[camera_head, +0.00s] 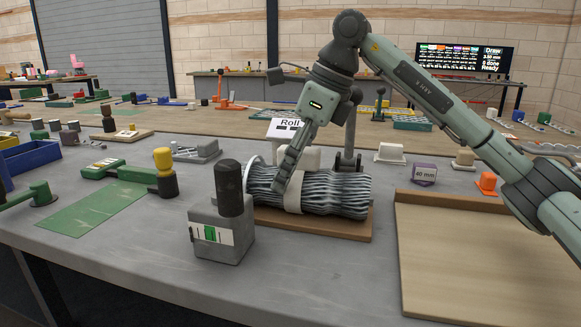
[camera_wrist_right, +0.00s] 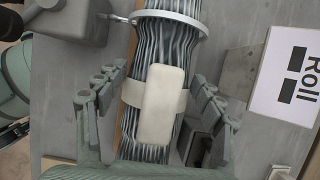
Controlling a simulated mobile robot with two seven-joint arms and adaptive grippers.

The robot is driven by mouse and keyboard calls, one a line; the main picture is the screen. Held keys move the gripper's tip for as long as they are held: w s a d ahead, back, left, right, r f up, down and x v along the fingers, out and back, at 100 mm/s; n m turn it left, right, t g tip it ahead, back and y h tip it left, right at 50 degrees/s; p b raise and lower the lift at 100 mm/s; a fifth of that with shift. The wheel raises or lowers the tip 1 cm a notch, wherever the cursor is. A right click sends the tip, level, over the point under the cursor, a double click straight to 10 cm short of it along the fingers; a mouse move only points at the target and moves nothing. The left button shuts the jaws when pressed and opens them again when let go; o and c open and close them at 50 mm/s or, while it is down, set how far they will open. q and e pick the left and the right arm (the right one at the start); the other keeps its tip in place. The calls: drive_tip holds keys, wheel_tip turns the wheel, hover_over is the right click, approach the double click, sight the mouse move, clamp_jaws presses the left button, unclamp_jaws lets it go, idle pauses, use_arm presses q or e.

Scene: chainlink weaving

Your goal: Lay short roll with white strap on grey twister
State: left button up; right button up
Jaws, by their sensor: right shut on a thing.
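The short roll of grey wavy wires (camera_head: 340,193) lies along a brown board, with a white strap (camera_head: 293,201) around it. In the wrist view the roll (camera_wrist_right: 170,35) runs up the picture, and the strap (camera_wrist_right: 163,105) has a pale block on top. My right gripper (camera_head: 283,180) comes down over the roll at the strap. It is shut on the roll, one finger on each side of it. A grey block with a black knob (camera_head: 222,240) stands in front of the roll's left end; I cannot tell whether it is the grey twister. My left gripper is not in view.
A "Roll" sign (camera_head: 289,128) stands behind the roll. A pale wooden board (camera_head: 480,260) lies at the right. A green mat (camera_head: 95,208) and a green tool with a yellow-black handle (camera_head: 135,174) lie left. A purple "40 mm" block (camera_head: 424,174) stands behind the board.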

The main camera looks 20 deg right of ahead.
drive_tip(key=o, duration=1.8)
drive_tip(key=shift+r, duration=0.1)
drive_tip(key=shift+c, duration=0.2)
drive_tip(key=shift+o, duration=1)
drive_tip(key=shift+f, duration=0.2)
drive_tip(key=v, duration=1.2)
drive_tip(key=shift+r, duration=0.2)
